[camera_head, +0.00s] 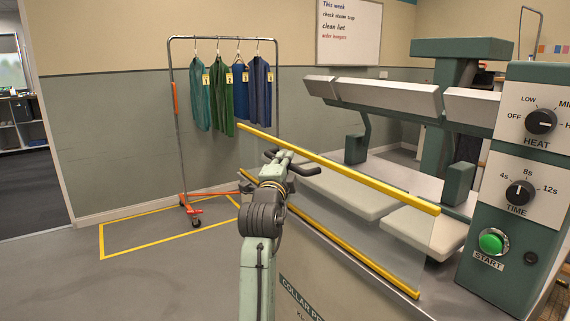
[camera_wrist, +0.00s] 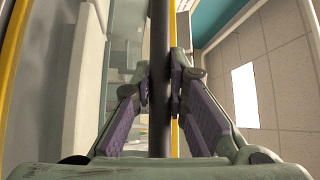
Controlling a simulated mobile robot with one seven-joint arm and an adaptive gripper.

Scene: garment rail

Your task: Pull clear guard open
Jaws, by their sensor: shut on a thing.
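The clear guard (camera_head: 360,178) is a see-through pane with yellow top and bottom rails. It stands upright across the front of the green and white press (camera_head: 390,95). My gripper (camera_head: 285,160) is at the pane's left part, just below the top rail. In the wrist view my gripper (camera_wrist: 160,90) is shut around a dark bar (camera_wrist: 160,40), which appears to be the guard's handle. The bar runs between both purple-padded fingers.
The control box on the right has a heat dial (camera_head: 541,121), a time dial (camera_head: 519,193) and a green start button (camera_head: 491,241). A garment rail (camera_head: 172,80) with several hanging garments stands behind on the left. Grey floor (camera_head: 60,200) is open at the left.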

